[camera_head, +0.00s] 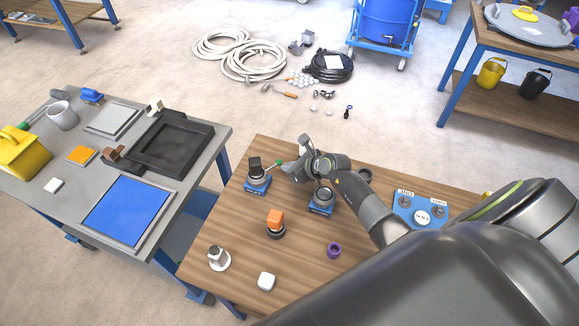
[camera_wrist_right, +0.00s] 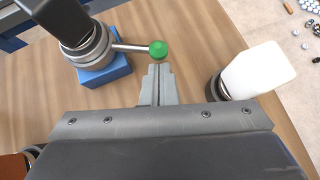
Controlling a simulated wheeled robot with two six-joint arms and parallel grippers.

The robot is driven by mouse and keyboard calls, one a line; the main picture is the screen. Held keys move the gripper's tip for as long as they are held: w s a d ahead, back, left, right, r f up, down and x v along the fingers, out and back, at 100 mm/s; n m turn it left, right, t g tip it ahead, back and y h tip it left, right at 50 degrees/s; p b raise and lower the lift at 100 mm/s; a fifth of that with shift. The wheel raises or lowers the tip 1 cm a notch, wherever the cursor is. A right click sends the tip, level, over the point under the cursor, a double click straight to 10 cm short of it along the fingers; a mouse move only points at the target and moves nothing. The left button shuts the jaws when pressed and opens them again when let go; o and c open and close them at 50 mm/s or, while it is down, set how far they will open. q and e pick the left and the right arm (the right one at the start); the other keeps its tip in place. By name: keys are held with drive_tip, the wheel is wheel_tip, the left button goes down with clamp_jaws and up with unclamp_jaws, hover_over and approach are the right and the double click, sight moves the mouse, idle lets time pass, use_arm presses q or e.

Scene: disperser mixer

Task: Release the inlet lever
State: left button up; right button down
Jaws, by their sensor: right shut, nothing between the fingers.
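The lever is a thin metal rod with a green knob (camera_head: 278,162) at its end. It sticks out sideways from a round metal valve (camera_head: 257,179) with a black top, on a blue base on the wooden table. In the right wrist view the green knob (camera_wrist_right: 158,48) lies just beyond my right gripper (camera_wrist_right: 158,68), and the rod (camera_wrist_right: 130,47) runs left to the valve (camera_wrist_right: 88,45). My right gripper (camera_head: 285,167) is shut and empty, its tips close to the knob; whether they touch it I cannot tell. My left gripper is not in view.
A white block (camera_wrist_right: 257,70) on a dark round base stands right of my fingers. Another blue-based fitting (camera_head: 321,198) is beside my right wrist. An orange block (camera_head: 275,217), a purple ring (camera_head: 334,250) and a white block (camera_head: 267,281) stand nearer on the table.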

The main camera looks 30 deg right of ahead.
drive_tip(key=shift+w+d+f+n+b, duration=0.1)
drive_tip(key=shift+w+f+n+b, duration=0.25)
drive_tip(key=shift+b, duration=0.55)
drive_tip(key=shift+w+r+n+g+y+b, duration=0.2)
drive_tip(key=shift+w+n+g+y+b, duration=0.2)
drive_tip(key=shift+y+b, duration=0.25)
drive_tip(key=shift+r, duration=0.1)
drive_tip(key=shift+s, duration=0.1)
drive_tip(key=shift+s, duration=0.1)
drive_tip(key=shift+s+a+p, duration=0.2)
drive_tip(key=shift+s+p, duration=0.35)
drive_tip(key=shift+s, duration=0.15)
